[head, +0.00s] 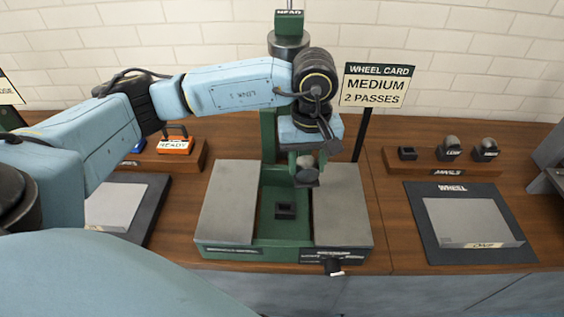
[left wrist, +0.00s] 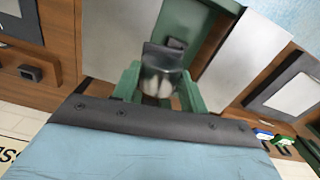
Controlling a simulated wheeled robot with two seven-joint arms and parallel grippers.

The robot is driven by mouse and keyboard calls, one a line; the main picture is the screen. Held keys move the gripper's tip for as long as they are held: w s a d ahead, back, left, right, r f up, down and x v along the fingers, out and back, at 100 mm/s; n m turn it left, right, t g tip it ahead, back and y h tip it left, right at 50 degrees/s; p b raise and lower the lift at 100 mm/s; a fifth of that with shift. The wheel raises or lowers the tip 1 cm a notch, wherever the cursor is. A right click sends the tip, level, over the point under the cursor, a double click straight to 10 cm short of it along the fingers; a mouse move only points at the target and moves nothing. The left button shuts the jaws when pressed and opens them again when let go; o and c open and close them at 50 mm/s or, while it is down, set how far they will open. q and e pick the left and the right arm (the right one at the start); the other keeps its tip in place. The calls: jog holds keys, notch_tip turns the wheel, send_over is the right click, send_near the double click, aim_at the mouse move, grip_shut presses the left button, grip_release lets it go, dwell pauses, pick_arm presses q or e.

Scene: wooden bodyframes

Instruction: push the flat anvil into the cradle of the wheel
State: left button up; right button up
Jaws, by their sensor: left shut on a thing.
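The anvil (head: 307,170) is a grey metal piece with a rounded body and a dark square foot. My left gripper (head: 304,158) is shut on it and holds it above the wheel machine (head: 265,245), foot down. In the left wrist view, the anvil (left wrist: 158,78) sits between the green fingers of my gripper (left wrist: 157,92). The cradle (head: 285,211) is a small black square socket, empty, low in the machine's green channel. The anvil is apart from it, higher up and slightly right. The cradle (left wrist: 176,43) also shows just beyond the anvil's foot.
Grey plates (head: 230,204) flank the channel. A wooden rack (head: 440,169) at right has one empty socket (head: 407,153) and two anvils (head: 450,148). A mat (head: 420,222) bears a grey sheet (head: 468,218). A WHEEL CARD sign (head: 377,85) stands behind. A black knob (head: 333,266) is at front.

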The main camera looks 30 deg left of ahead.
pick_arm(q)
jog(key=n, duration=0.4)
jog(key=shift+s+a+f+n, duration=0.1)
jog(key=shift+a+f+n, duration=0.05)
jog(key=shift+a+n, duration=0.15)
jog(key=n, duration=0.4)
jog(key=shift+a+f+p, duration=0.2)
jog(key=shift+p, duration=0.2)
jog(key=n, duration=0.4)
jog(key=shift+s+a+f+n, duration=0.1)
jog(key=shift+a+f+n, duration=0.1)
jog(key=shift+a+n, duration=0.1)
jog(key=n, duration=0.4)
jog(key=shift+a+f+p, duration=0.2)
jog(key=shift+p, duration=0.15)
jog(key=n, duration=0.4)
jog(key=shift+s+a+f, duration=0.15)
jog(key=shift+a+f, duration=0.05)
jog(key=shift+a, duration=0.05)
jog(key=n, duration=0.4)
jog(key=a+f+n+p, duration=0.1)
jog(key=n, duration=0.8)
jog(key=shift+s+a+f, duration=0.15)
jog(key=shift+s+a, duration=0.15)
jog(key=shift+a, duration=0.1)
jog(key=shift+f, duration=0.15)
